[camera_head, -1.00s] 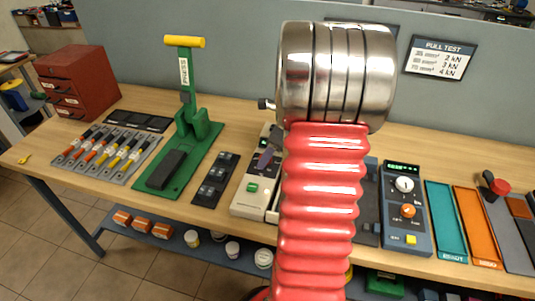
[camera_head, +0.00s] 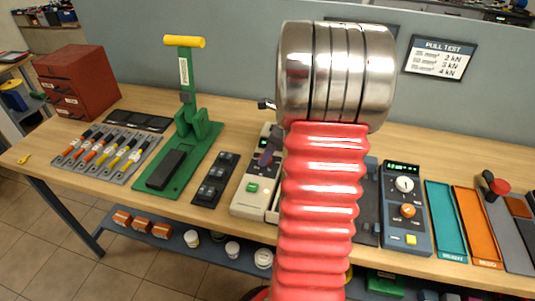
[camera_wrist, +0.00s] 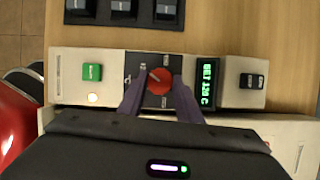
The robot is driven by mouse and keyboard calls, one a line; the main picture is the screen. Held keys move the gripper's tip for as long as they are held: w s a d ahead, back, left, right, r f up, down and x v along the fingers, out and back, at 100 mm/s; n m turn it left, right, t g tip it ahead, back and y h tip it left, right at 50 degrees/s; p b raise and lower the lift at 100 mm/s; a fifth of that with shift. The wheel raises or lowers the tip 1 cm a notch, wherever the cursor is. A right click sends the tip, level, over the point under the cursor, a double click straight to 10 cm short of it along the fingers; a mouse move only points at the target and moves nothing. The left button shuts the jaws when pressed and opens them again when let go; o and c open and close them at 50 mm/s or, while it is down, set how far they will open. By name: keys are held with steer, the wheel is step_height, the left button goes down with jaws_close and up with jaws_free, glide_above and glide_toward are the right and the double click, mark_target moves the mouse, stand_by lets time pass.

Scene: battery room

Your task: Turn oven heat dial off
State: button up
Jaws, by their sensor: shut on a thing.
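The oven is a long cream unit (camera_head: 247,204), partly hidden behind my arm in the head view. In the wrist view its panel (camera_wrist: 65,62) has a red heat dial (camera_wrist: 159,83) on a dark plate. The dial's pale pointer mark points to the upper left; the small labels around it are too blurred to read. A green-lit display (camera_wrist: 206,83) seems to read "SET 120 C". My gripper (camera_wrist: 159,86) is shut on the red dial, with one purple-grey finger on each side. In the head view a finger (camera_head: 267,157) shows above the oven.
A green button (camera_wrist: 92,72), a glowing lamp (camera_wrist: 92,98) and a black switch (camera_wrist: 252,81) share the oven panel. A black switch panel (camera_head: 215,180) and green press (camera_head: 180,165) stand to the left. A blue tester (camera_head: 405,215) stands to the right.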

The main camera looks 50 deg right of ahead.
steer(key=shift+d+n, duration=0.1)
steer(key=shift+n, duration=0.2)
steer(key=n+g+y, duration=0.1)
steer(key=n, duration=0.2)
steer(key=shift+w+d, duration=0.1)
steer(key=n+g+y, duration=0.1)
steer(key=n, duration=0.2)
steer(key=shift+w+d+n, duration=0.1)
steer(key=shift+n, duration=0.3)
steer(key=n+g, duration=0.1)
steer(key=n, duration=0.2)
steer(key=shift+w+n+y, duration=0.1)
steer(key=shift+n+y, duration=0.2)
steer(key=n+g, duration=0.1)
steer(key=n, duration=0.2)
steer(key=shift+w+n+g, duration=0.15)
steer(key=shift+n+g, duration=0.15)
steer(key=n+g, duration=0.1)
steer(key=n, duration=0.2)
steer(key=n+g+h, duration=0.1)
steer(key=n, duration=0.2)
steer(key=shift+w, duration=0.2)
steer(key=n+g+h, duration=0.1)
steer(key=n, duration=0.2)
steer(key=n+h, duration=0.1)
steer(key=n, duration=0.3)
steer(key=shift+w+a+g, duration=0.15)
steer(key=shift+a+g, duration=0.05)
steer(key=shift+g, duration=0.2)
